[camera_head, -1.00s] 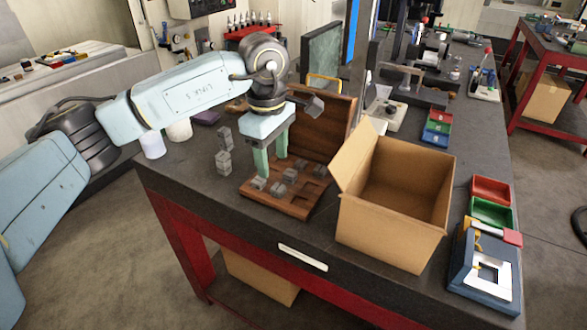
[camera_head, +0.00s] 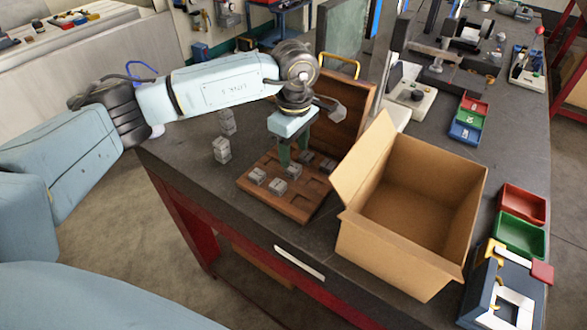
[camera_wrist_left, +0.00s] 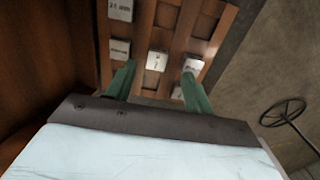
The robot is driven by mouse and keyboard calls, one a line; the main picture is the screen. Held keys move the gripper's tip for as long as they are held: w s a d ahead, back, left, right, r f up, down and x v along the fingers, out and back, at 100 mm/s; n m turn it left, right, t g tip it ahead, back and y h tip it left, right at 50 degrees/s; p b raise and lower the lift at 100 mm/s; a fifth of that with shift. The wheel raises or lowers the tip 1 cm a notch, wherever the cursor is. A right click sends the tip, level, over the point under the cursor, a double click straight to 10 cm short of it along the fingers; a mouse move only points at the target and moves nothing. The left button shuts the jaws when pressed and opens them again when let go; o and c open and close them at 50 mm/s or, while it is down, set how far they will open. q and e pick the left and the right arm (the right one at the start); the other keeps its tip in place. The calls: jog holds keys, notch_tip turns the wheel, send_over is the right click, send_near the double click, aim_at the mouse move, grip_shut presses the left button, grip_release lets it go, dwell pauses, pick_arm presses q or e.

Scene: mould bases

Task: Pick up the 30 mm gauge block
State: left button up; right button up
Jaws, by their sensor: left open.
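A wooden tray (camera_head: 309,207) with square pockets holds several small grey gauge blocks, such as one at its left corner (camera_head: 257,175) and one nearer the front (camera_head: 278,187). I cannot tell which is the 30 mm block; most labels are too small or blurred. My left gripper (camera_head: 294,157) points down over the back part of the tray, open, its green fingers apart. In the left wrist view, the open gripper (camera_wrist_left: 158,72) has a labelled block (camera_wrist_left: 156,60) between and beyond its fingertips; another block (camera_wrist_left: 193,66) shows by the right finger. My right gripper is not seen.
The tray's wooden lid (camera_head: 352,112) stands up behind the gripper. An open cardboard box (camera_head: 410,215) is close on the right. Two grey block stacks (camera_head: 221,150) stand left of the tray. Red and green bins (camera_head: 520,235) are at far right.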

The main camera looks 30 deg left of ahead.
aim_at(293, 166)
pick_arm(q)
jog(key=f, duration=0.3)
jog(key=f+p, duration=0.1)
jog(key=f, duration=0.1)
jog(key=shift+w+a, duration=0.2)
jog(key=shift+a, duration=0.1)
jog(key=shift+f, duration=0.15)
jog(key=shift+c, duration=0.7)
grip_shut()
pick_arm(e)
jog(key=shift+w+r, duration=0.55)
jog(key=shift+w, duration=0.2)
